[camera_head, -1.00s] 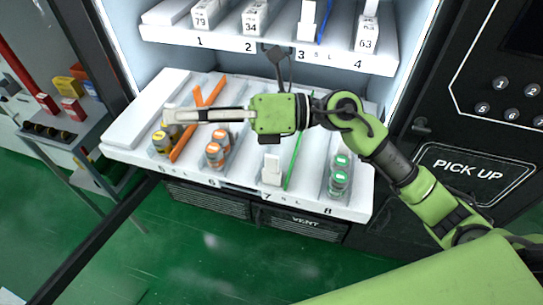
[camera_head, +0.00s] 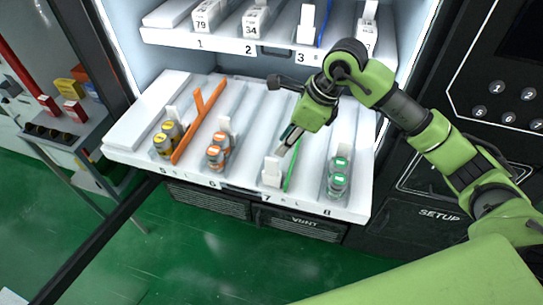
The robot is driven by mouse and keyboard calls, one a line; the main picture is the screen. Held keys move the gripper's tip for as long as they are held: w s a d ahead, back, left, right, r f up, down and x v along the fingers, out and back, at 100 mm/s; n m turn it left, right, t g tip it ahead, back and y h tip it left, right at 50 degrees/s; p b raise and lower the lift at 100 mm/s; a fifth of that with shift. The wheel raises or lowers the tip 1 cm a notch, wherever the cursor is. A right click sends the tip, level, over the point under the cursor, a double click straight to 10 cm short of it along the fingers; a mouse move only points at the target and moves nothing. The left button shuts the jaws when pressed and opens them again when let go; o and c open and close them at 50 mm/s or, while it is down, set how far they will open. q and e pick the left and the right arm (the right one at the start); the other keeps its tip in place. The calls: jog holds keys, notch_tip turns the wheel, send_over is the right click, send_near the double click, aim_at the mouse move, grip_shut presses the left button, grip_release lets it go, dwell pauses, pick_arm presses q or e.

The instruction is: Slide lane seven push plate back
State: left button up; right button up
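The lane seven push plate (camera_head: 271,172) is a small white upright piece at the front end of lane seven, above the "7" label on the lower shelf (camera_head: 240,186). My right gripper (camera_head: 284,148) reaches down from the upper right over lane seven. Its narrow fingers point down and left, and their tips are just behind and above the plate in the picture. I cannot tell whether they touch it. The fingers overlap closely from this angle, so their opening is unclear. My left gripper is out of view.
A green divider (camera_head: 292,168) stands right of the plate. Green-capped bottles (camera_head: 339,178) stand in lane eight, orange ones (camera_head: 216,158) in lane six, yellow ones (camera_head: 163,145) in lane five beside an orange divider (camera_head: 196,122). The upper shelf (camera_head: 270,43) hangs above.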

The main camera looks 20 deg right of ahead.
aim_at(272, 159)
jog(key=p+x, duration=0.2)
jog(key=x, duration=0.5)
jog(key=shift+a+f, duration=0.2)
jog(key=shift+f, duration=0.15)
jog(key=shift+w+a+f, duration=0.2)
jog(key=shift+f, duration=0.45)
grip_shut()
